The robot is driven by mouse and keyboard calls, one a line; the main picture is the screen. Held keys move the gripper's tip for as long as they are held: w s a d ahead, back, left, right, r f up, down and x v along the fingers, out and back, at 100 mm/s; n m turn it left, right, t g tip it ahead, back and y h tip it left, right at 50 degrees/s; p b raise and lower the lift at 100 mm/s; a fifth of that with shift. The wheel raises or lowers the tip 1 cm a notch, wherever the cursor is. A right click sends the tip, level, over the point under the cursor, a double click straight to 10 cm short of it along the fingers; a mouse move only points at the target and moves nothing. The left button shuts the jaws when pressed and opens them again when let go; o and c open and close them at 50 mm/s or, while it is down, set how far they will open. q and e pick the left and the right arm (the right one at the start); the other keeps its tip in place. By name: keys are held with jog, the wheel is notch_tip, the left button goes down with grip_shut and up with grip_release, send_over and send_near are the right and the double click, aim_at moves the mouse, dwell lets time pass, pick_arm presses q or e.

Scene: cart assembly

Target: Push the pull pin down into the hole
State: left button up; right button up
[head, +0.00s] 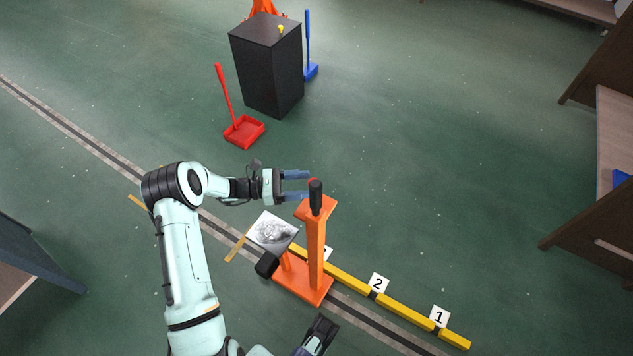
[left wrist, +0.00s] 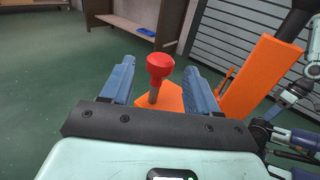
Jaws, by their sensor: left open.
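The pull pin is a red knob (left wrist: 160,67) on a grey shaft. It stands slightly tilted at an orange plate (left wrist: 172,98) in the left wrist view. How deep the shaft sits in the hole cannot be told. In the head view the red knob (head: 312,180) shows just behind a black handle on the orange post (head: 316,250). My left gripper (head: 308,185) is open, its two blue fingers on either side of the pin, with no visible contact. A dark gripper at the bottom of the head view, seemingly my right one (head: 319,336), is partly cut off.
A black cabinet (head: 265,70), a red scoop (head: 243,132) and a blue scoop (head: 311,70) stand farther back. A yellow bar (head: 405,311) with number cards lies on the floor at right. The green floor between is clear.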

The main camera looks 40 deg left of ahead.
pick_arm(q)
jog(key=v, duration=0.7)
jog(key=shift+s, duration=0.15)
pick_arm(e)
jog(key=shift+s+a+r, duration=0.15)
jog(key=shift+s+r, duration=0.15)
jog(key=shift+s, duration=0.05)
pick_arm(q)
jog(key=shift+a, duration=0.1)
